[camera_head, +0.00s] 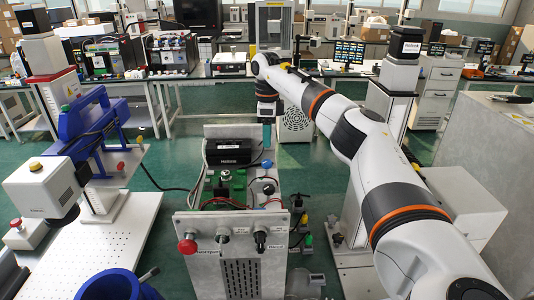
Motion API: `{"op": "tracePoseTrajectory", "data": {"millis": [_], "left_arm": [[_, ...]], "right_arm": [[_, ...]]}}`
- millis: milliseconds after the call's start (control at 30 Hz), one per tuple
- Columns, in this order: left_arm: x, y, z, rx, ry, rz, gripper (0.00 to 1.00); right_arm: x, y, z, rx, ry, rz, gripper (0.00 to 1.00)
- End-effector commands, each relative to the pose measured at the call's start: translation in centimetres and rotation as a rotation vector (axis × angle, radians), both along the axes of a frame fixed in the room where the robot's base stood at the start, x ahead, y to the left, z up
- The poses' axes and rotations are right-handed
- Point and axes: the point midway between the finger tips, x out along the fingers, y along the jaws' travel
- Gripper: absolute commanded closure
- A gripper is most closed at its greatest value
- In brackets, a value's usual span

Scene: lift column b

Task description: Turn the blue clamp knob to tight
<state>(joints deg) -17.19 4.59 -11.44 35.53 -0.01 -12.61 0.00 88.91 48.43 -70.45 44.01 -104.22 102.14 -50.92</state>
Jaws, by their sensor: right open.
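A small blue knob-like part (266,163) sits on the back right of the metal equipment box (242,222) in the middle; I cannot tell for sure that it is the clamp knob or how it is turned. My right gripper (267,122) hangs down from the bent white arm, above and behind that part and apart from it in the picture. It is open; its fingertips are small and hard to make out. No held object can be made out. My left gripper is out of view.
The box's front panel has a red button (187,246) and black knobs (260,238). A blue stand (95,130) with a white head stands over a perforated plate at left. A round blue part (112,287) is at bottom left. Green floor lies behind the box.

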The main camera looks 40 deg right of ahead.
Motion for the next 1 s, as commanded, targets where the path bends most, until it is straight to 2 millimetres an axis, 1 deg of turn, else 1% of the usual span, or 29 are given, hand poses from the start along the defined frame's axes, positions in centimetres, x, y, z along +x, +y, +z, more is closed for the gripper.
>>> {"op": "tracePoseTrajectory", "data": {"millis": [33,100,200,300,1000], "left_arm": [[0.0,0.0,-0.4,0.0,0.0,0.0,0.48],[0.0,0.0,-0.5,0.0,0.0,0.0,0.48],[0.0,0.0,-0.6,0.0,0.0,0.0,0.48],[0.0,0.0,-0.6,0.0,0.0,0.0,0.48],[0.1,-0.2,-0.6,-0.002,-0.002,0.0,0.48]], "right_arm": [[0.1,0.0,0.8,0.0,-0.004,-0.001,0.48],[0.1,0.1,1.9,0.0,-0.003,0.0,0.48],[0.0,0.0,2.8,0.001,-0.001,-0.002,0.48],[0.0,0.0,3.3,0.0,-0.001,-0.001,0.48],[0.0,0.0,3.3,0.0,0.0,0.0,0.48]]}}
